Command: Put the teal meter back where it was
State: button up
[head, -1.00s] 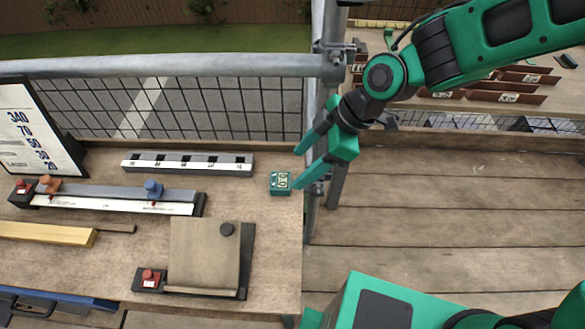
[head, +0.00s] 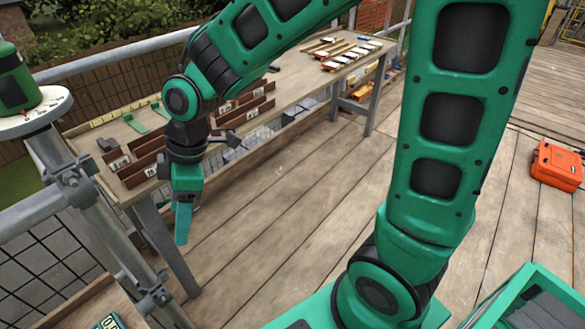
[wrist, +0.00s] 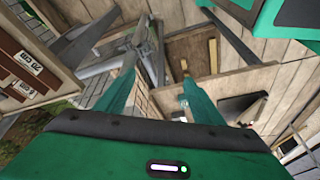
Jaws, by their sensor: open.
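The teal meter (head: 106,322) shows only in part at the bottom left edge of the head view, with a light display on its top; the rest is cut off by the frame. My gripper (head: 183,232) is to the right of it and higher in the picture, pointing down over the deck in front of the far bench. In the wrist view my gripper (wrist: 157,78) has its two fingers spread apart with nothing held between them.
A far bench (head: 285,84) carries brown labelled tiles (head: 250,104) and several tools. Scaffold posts (head: 92,205) and mesh stand at the left, with a green device (head: 18,80) on a round plate. An orange case (head: 557,166) lies at right. The deck (head: 285,200) between is clear.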

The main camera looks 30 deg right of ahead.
jog(key=s+d+r+m+t+h, duration=0.1)
jog(key=d+r+m+h, duration=0.2)
jog(key=d+m, duration=1.4)
jog(key=s+d+m, duration=0.2)
jog(key=s+d, duration=0.5)
jog(key=d, duration=0.3)
jog(key=s+d+r+m+g, duration=0.1)
jog(key=s+d+m, duration=0.2)
jog(key=s+d, duration=0.5)
jog(key=shift+d+h, duration=0.3)
jog(key=shift+d, duration=0.9)
jog(key=shift+w, duration=0.1)
